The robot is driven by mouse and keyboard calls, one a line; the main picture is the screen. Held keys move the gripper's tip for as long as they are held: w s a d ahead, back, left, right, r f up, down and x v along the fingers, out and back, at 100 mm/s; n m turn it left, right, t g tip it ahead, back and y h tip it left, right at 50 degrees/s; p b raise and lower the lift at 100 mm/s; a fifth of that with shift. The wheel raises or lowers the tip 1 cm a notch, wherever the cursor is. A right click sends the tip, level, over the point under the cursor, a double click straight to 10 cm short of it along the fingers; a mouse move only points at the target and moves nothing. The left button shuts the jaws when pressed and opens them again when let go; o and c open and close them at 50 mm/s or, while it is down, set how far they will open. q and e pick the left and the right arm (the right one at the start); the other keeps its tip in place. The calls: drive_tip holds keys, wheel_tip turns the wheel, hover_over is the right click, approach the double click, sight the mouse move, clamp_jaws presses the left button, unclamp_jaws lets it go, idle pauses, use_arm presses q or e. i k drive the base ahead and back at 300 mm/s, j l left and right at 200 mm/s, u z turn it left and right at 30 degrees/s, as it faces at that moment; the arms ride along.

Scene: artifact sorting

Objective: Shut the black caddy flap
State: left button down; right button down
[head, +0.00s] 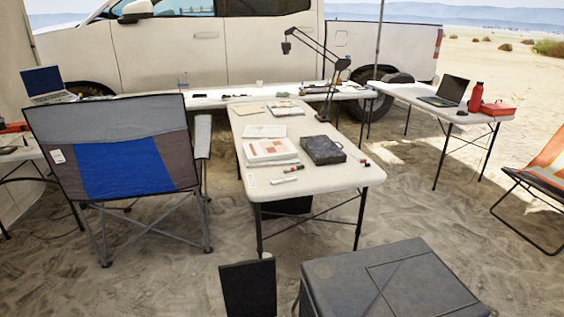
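A large dark grey-black box (405,282) stands on the sand at the bottom right, cut off by the lower edge. Its top looks closed, with a seam across it. An upright black panel (248,290) stands at its left, with a gap of sand between them. I cannot tell whether this panel is a flap or joined to the box. A smaller black case (323,150) lies on the middle table and looks closed. Which of these is the black caddy is not clear. Neither of my grippers is in view.
The middle white table (318,180) holds papers (270,152), markers (284,180) and a lamp (322,62). A blue and grey folding chair (118,165) stands at its left, an orange chair (547,165) at far right. The sand right of the table is open.

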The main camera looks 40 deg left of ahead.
sight(249, 287)
drive_tip(key=k+j+z, duration=0.15)
drive_tip(key=j, duration=0.35)
drive_tip(key=k+j+z, duration=0.15)
drive_tip(key=j, duration=0.3)
drive_tip(key=k+j+z, duration=0.2)
drive_tip(key=k+j, duration=0.15)
drive_tip(key=k+j+z, duration=0.15)
drive_tip(key=k+j, duration=0.15)
drive_tip(key=j, duration=0.15)
drive_tip(key=j+z, duration=0.15)
drive_tip(key=j, duration=0.4)
drive_tip(key=j+z, duration=0.15)
drive_tip(key=j, duration=0.4)
drive_tip(key=k+j+z, duration=0.15)
drive_tip(key=j, duration=0.4)
drive_tip(key=j+z, duration=0.15)
drive_tip(key=j, duration=0.45)
drive_tip(key=k+j+z, duration=0.15)
drive_tip(key=j, duration=0.35)
